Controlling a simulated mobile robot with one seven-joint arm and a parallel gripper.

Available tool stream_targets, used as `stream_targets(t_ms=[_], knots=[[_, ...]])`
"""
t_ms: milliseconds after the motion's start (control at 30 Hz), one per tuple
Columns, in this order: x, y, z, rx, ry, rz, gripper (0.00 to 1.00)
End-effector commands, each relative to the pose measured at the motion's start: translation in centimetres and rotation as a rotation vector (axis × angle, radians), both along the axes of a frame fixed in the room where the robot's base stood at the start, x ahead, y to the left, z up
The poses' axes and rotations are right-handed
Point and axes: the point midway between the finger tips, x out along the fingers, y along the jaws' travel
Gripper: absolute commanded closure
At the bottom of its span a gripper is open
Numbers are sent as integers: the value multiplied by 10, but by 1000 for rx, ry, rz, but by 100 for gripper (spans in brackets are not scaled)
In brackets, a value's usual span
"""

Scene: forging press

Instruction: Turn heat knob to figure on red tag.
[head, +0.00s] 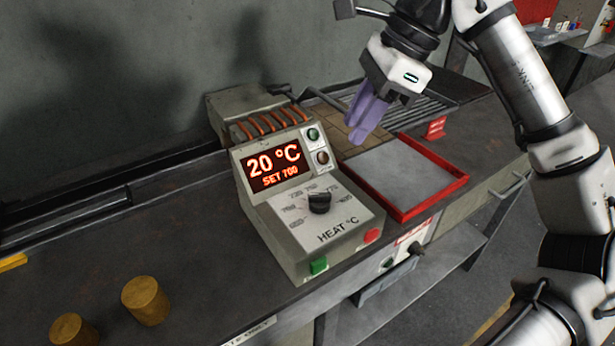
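The black heat knob (319,203) sits on the sloped front panel of a grey control box, above the label "HEAT °C". A ring of small figures surrounds it, too small to read surely. The display (273,166) reads 20 °C and SET 700. A small red tag (436,128) stands behind the red-rimmed tray; its writing is too small to read. My gripper (361,130), with purple fingers pointing down, hangs above and behind the knob to the right, apart from it. The fingers overlap in this view, so their gap cannot be judged. I see nothing held.
A green button (318,266) and a red button (371,236) are on the box's front edge. A red-rimmed tray (403,216) lies right of the box. Orange coils (268,123) are behind it. Two brass-coloured cylinders (146,301) stand at the front left.

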Motion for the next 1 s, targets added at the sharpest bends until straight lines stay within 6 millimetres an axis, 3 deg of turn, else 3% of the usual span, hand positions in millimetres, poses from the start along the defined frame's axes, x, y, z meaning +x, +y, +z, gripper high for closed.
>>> stream_targets(t_ms=[67, 167, 800, 1000], knots=[[-1, -10, -1, -26, 3, -18, 68], [-1, -11, -6, -34, 4, -20, 68], [-6, 32, -104, -29, 3, -16, 68], [-6, 39, -123, -28, 2, -19, 68]])
